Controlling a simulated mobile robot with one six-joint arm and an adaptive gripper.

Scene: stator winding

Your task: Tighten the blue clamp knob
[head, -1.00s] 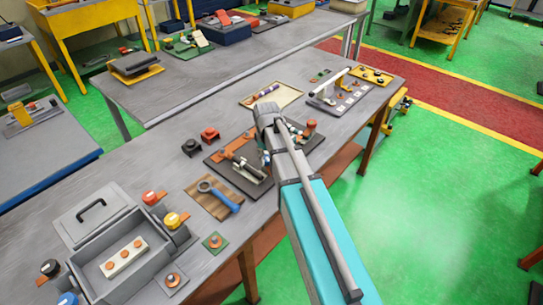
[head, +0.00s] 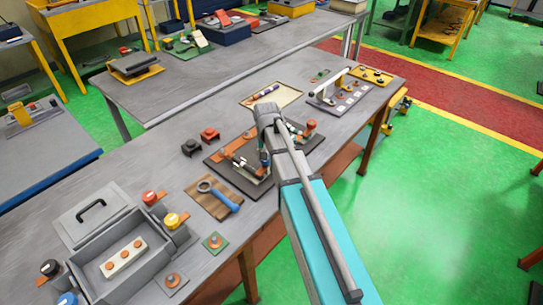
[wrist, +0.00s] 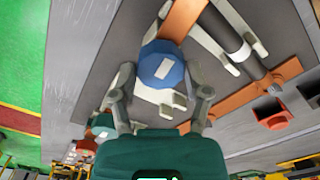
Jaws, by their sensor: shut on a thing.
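The blue clamp knob (wrist: 161,66), faceted with a white mark on its top, is in the upper middle of the wrist view. My gripper (wrist: 160,82) is shut on it, with one finger on each side. An orange bar (wrist: 182,18) and a pale clamp part (wrist: 160,98) show beside and below the knob. In the head view, my gripper (head: 263,160) is low over the dark fixture plate (head: 222,166). My arm covers part of the plate there, and I cannot make out the knob.
A blue-handled wrench (head: 222,198) lies on a brown board left of the fixture. Black (head: 190,147) and red (head: 210,134) blocks stand behind it. A grey bin (head: 88,282) with colored knobs is at the front left. A tray (head: 286,96) lies farther back.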

